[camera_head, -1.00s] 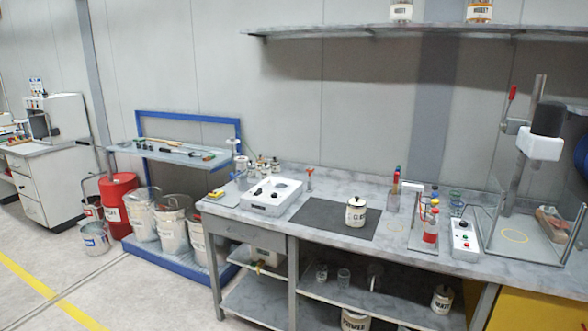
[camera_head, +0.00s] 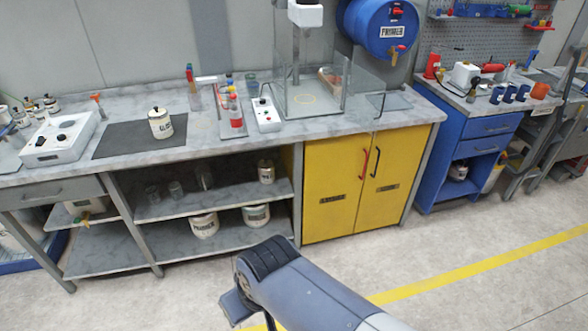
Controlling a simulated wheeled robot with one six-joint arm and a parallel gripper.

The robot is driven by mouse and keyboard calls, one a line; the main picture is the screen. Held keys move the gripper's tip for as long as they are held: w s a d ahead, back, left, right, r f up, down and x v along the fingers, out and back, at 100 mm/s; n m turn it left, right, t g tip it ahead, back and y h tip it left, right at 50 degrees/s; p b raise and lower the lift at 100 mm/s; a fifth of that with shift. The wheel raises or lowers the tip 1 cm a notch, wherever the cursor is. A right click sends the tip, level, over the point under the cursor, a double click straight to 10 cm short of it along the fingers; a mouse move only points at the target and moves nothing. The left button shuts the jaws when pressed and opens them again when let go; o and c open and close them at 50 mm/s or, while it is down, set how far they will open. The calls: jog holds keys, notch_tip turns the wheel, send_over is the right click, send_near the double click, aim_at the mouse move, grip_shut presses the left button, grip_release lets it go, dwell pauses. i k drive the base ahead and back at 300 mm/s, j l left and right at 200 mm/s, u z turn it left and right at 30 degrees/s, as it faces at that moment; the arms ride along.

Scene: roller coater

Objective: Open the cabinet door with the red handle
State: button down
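A yellow two-door cabinet (camera_head: 335,165) stands under the grey workbench, right of the middle. Its left door carries a vertical red handle (camera_head: 364,164) near the seam between the doors.
Open shelves with pots (camera_head: 204,224) lie left of the cabinet, and a blue drawer unit (camera_head: 487,130) stands to its right. The bench top (camera_head: 395,118) overhangs the doors. The floor in front is clear, with a yellow line (camera_head: 470,262).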

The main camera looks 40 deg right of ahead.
aim_at(334, 168)
jog(key=z, duration=1.55)
